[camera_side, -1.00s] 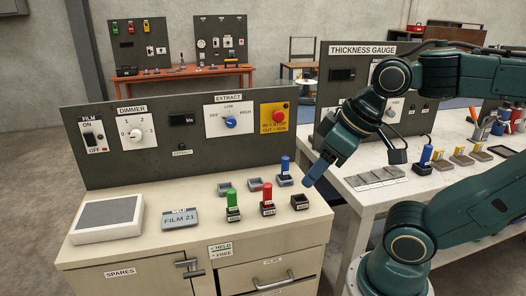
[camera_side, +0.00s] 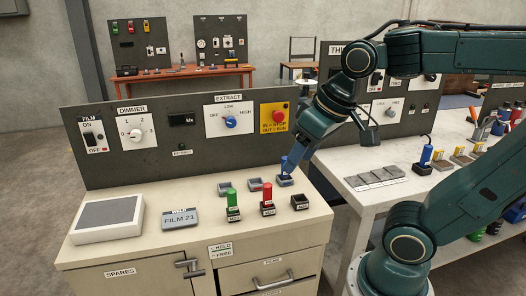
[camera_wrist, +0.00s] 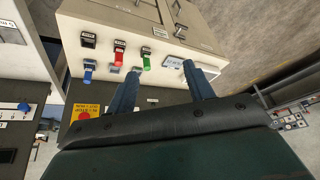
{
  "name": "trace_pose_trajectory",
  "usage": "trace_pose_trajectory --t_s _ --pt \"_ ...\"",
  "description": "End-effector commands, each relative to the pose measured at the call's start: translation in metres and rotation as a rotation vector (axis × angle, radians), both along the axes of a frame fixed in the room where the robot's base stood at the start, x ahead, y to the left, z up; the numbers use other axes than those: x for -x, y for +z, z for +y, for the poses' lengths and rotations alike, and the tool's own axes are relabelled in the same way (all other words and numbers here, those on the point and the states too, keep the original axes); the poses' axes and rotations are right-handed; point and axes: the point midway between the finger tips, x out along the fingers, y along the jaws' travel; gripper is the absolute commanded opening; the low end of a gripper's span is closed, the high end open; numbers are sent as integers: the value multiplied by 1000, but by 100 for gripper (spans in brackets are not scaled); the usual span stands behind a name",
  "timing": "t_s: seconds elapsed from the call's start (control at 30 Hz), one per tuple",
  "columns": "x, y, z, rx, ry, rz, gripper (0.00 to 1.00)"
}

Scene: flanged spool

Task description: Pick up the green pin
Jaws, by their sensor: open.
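The green pin (camera_side: 232,199) stands upright in a dark block at the front of the beige bench, left of the red pin (camera_side: 267,193). In the wrist view the green pin (camera_wrist: 147,50) shows beyond and between my fingertips, apart from them. My gripper (camera_side: 292,165) is open and above the back right of the bench, overlapping the blue pin (camera_side: 284,164) in the side view. In the wrist view my gripper (camera_wrist: 162,70) has nothing between its fingers, and the blue pin (camera_wrist: 88,74) lies to their left.
Grey sockets (camera_side: 225,189) sit behind the green pin, and an empty black block (camera_side: 300,203) is right of the red pin. A FILM 21 plate (camera_side: 180,219) and a white pad (camera_side: 108,218) are on the left. The upright control panel (camera_side: 150,165) bounds the back.

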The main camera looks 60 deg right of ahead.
Motion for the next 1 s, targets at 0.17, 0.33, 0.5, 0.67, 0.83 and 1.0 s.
trace_pose_trajectory --t_s 0.17,0.33,0.5,0.67,0.83,1.0 --pt "-34 5 -8 -40 -117 54 52" --pt "-67 4 -17 -76 -232 102 52" --pt "-101 -2 -28 -109 -348 148 52" --pt "-132 -12 -40 -138 -460 191 52" --pt "-164 -29 -54 -164 -578 236 52" --pt "-195 -50 -70 -187 -697 278 52"
